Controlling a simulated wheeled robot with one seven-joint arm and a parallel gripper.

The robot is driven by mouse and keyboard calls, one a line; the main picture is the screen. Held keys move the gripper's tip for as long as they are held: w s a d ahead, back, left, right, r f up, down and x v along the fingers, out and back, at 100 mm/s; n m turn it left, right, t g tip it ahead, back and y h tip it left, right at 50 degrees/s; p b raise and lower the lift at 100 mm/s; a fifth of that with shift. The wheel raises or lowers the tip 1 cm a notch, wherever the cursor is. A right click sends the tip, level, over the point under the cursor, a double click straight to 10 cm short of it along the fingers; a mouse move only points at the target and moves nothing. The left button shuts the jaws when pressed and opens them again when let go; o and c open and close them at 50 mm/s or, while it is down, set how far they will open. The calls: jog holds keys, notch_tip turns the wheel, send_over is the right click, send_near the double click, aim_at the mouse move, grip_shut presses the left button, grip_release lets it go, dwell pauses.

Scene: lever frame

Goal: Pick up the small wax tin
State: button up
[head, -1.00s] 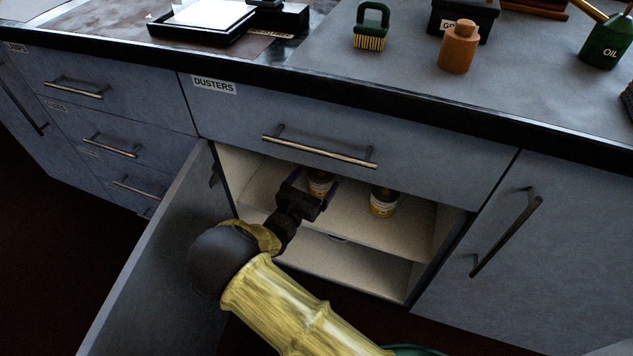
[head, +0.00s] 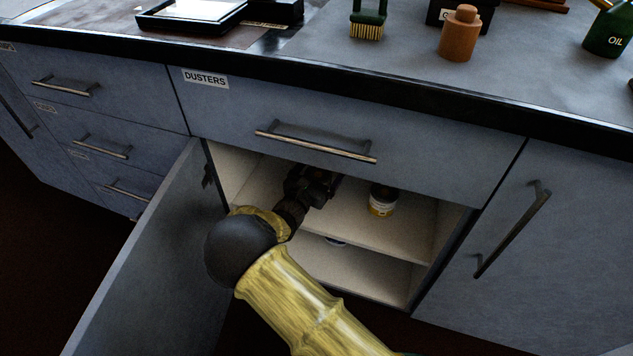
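A small tin with a dark lid and a white and yellow label (head: 382,201) stands upright on the upper shelf (head: 345,227) of the open cupboard. I cannot read its label or tell if it is the wax tin. My gripper (head: 323,182) is inside the cupboard over the same shelf, to the left of this tin and apart from it. A second, similar tin seen there earlier is now hidden behind my gripper. The fingertips are dark and hidden, so I cannot tell whether they are open or shut on it.
The cupboard door (head: 150,260) stands open at the left, beside my arm. The drawer marked DUSTERS (head: 330,125), with its bar handle, is just above the opening. The shelf's right part is clear.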

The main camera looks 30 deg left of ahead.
aim_at(321, 170)
jog(key=shift+w, duration=0.1)
jog(key=c, duration=1.3)
jog(key=shift+d, duration=0.2)
jog(key=shift+r+p, duration=0.4)
jog(key=shift+r, duration=0.15)
notch_tip(321, 170, up, 3)
jog(key=shift+a+r+p, duration=0.15)
jog(key=shift+p, duration=1.05)
jog(key=s+p, duration=0.2)
jog(key=s, duration=0.4)
jog(key=s+p, duration=0.2)
jog(key=s, duration=0.4)
jog(key=s+p, duration=0.1)
jog(key=s, duration=0.5)
jog(key=shift+s+a+f+p, duration=0.1)
jog(key=shift+a+f+p, duration=0.3)
